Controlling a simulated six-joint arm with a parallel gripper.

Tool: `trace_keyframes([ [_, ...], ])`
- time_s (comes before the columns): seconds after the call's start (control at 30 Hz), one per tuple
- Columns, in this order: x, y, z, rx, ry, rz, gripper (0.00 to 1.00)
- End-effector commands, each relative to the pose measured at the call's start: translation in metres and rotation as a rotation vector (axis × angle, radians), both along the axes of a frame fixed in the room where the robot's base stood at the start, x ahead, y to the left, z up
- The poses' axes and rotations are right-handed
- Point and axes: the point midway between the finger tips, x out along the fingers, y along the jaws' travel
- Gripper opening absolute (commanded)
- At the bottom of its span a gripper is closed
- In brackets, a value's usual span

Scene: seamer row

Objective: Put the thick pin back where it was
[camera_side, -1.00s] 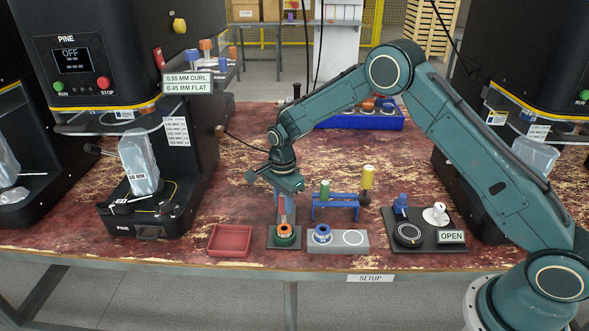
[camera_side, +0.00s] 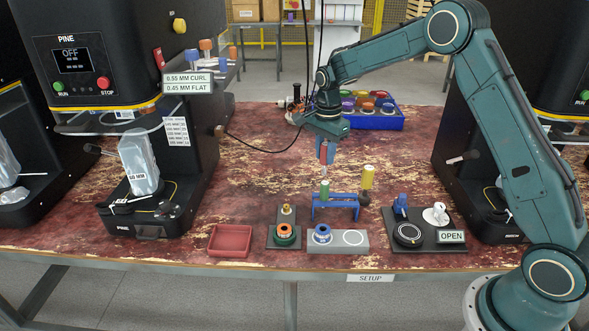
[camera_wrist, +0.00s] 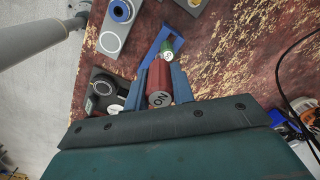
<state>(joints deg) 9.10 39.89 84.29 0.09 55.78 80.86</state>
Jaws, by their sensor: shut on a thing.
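My gripper (camera_side: 325,160) is shut on a red pin. The green pin also shows beyond the red one in the wrist view (camera_wrist: 167,49). I cannot clearly see the rack's other places.
A yellow-topped post (camera_side: 367,176) stands right behind the rack. In front are a dark block with an orange-and-green ring (camera_side: 285,231), a grey block with a blue ring (camera_side: 322,234) and a red tray (camera_side: 230,240). A black plate with an "OPEN" sign (camera_side: 451,237) lies right.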

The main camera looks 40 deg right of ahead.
Motion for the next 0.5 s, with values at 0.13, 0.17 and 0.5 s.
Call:
trace_keyframes([
  [0.13, -0.016, -0.037, 0.033, -0.001, -0.003, -0.005, 0.04],
  [0.17, -0.019, -0.042, 0.037, -0.001, -0.003, -0.004, 0.04],
  [0.5, -0.038, -0.071, 0.064, 0.0, 0.001, 0.001, 0.04],
])
